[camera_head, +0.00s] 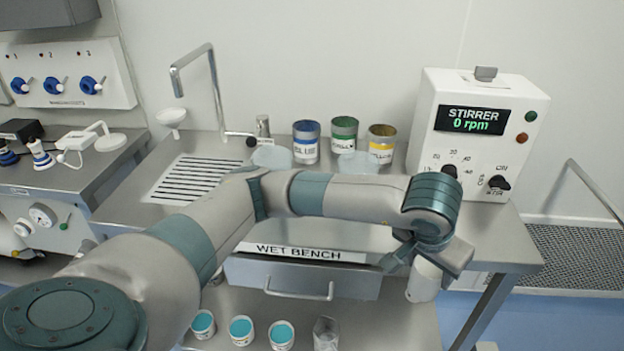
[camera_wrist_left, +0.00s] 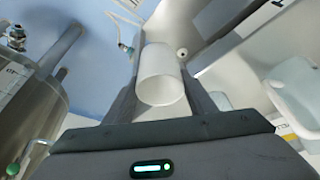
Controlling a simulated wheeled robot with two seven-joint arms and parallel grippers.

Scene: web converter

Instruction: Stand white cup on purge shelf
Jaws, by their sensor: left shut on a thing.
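My left arm reaches across the head view from the left, and its gripper (camera_head: 426,262) points down beyond the front edge of the wet bench. It is shut on the white cup (camera_head: 423,284), which hangs tilted in the air near the right end of the bench. In the left wrist view the cup (camera_wrist_left: 161,78) sits between the two fingers of the left gripper (camera_wrist_left: 162,92), with its round end facing the camera. No surface is labelled as the purge shelf, so I cannot tell which one it is. My right gripper is not in view.
The wet bench (camera_head: 477,238) carries a stirrer box (camera_head: 480,150) and three labelled cans. Its drawer (camera_head: 300,281) is below. A lower shelf (camera_head: 385,320) holds several teal-filled pots and a clear vessel. A mesh surface (camera_head: 575,255) with a rail lies at the right.

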